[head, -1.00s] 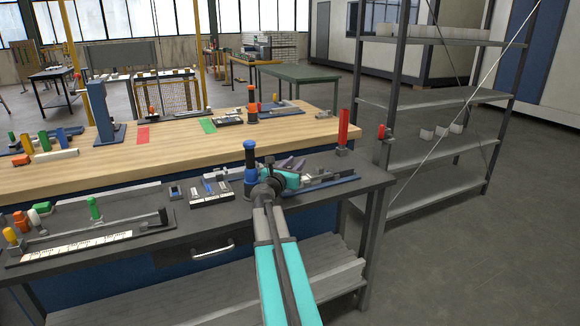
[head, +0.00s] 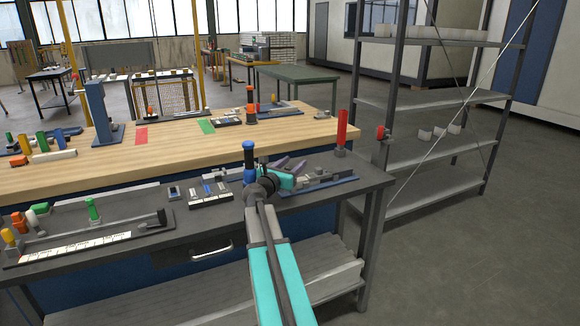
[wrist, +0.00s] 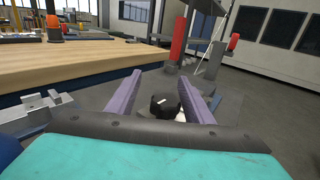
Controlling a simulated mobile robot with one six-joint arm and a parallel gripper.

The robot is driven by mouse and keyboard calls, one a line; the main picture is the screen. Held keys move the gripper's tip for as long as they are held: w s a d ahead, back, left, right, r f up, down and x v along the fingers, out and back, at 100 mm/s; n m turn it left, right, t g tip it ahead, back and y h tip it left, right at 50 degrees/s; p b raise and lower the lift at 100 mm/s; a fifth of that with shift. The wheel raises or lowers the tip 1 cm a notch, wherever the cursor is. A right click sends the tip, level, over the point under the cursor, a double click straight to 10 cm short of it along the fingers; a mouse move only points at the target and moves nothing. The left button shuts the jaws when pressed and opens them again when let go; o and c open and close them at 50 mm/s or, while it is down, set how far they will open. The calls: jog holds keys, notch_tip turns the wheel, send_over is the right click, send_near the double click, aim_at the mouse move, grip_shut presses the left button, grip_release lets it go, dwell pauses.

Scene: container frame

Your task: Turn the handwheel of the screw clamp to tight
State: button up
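My gripper (head: 290,163) has two purple fingers and is open and empty over the right end of the dark bench. In the wrist view its fingertips (wrist: 160,75) stand well apart. A round black knob with a white mark (wrist: 163,105) shows between the fingers, apart from both. I cannot tell whether it is the handwheel of the screw clamp. A red round part (head: 381,132) on a grey post stands at the bench's right end; it also shows in the wrist view (wrist: 233,41). I cannot tell its exact function.
A red cylinder on a grey base (head: 342,132) stands at the bench's right corner. A blue-topped post (head: 249,152) stands left of my gripper. A wooden bench (head: 180,150) with fixtures lies behind. A grey shelf (head: 440,157) stands at right; the floor before it is clear.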

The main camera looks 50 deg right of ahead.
jog(key=shift+s, duration=0.1)
jog(key=shift+s+v, duration=0.2)
jog(key=shift+v, duration=0.9)
jog(key=v, duration=1.1)
jog(key=shift+w+a, duration=0.2)
jog(key=shift+a, duration=0.05)
